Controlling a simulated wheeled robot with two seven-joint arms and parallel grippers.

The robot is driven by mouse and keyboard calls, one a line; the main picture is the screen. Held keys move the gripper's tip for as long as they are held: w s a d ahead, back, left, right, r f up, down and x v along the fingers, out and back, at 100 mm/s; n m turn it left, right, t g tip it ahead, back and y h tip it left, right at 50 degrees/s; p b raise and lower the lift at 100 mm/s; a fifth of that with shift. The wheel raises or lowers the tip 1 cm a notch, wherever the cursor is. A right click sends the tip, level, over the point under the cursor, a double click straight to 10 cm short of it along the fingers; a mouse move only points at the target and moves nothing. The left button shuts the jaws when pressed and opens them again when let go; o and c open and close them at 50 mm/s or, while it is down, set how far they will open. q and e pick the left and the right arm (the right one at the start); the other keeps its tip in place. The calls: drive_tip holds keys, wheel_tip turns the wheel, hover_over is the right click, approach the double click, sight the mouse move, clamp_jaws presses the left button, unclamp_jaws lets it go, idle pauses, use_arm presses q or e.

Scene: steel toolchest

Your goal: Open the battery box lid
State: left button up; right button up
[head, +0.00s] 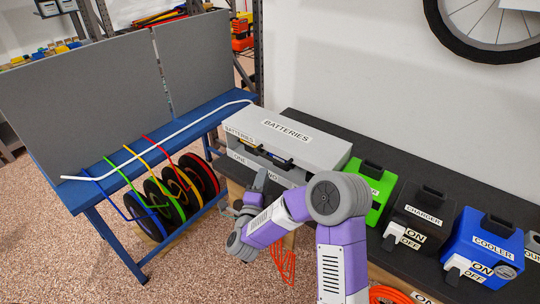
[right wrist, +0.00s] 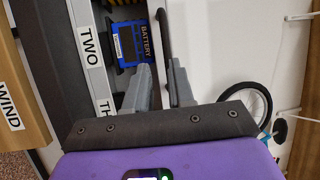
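The battery box (head: 318,152) is a pale grey box labelled BATTERIES, standing at the left end of the dark bench. Its lid (head: 255,118) lies almost flat on top, and a dark handle bar (head: 272,158) runs along its front. A slot shows below the lid's front. My right gripper (head: 259,184) is just in front of the box. In the right wrist view its fingers (right wrist: 161,82) stand apart with the dark bar between them; whether they touch it I cannot tell. A blue battery (right wrist: 128,42) shows beside the bar. My left gripper is out of view.
A green box (head: 378,188), a charger box (head: 420,215) and a blue cooler box (head: 485,240) stand on the bench to the right. A blue table (head: 85,195) with grey panels and coloured cable reels is at the left. A wheel hangs on the wall.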

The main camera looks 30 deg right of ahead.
sight(270, 158)
drive_tip(key=shift+m+h, duration=0.3)
drive_tip(key=shift+h, duration=0.1)
drive_tip(key=x, duration=0.7)
drive_tip(key=shift+d+r, duration=0.4)
drive_tip(key=shift+r, duration=0.05)
clamp_jaws()
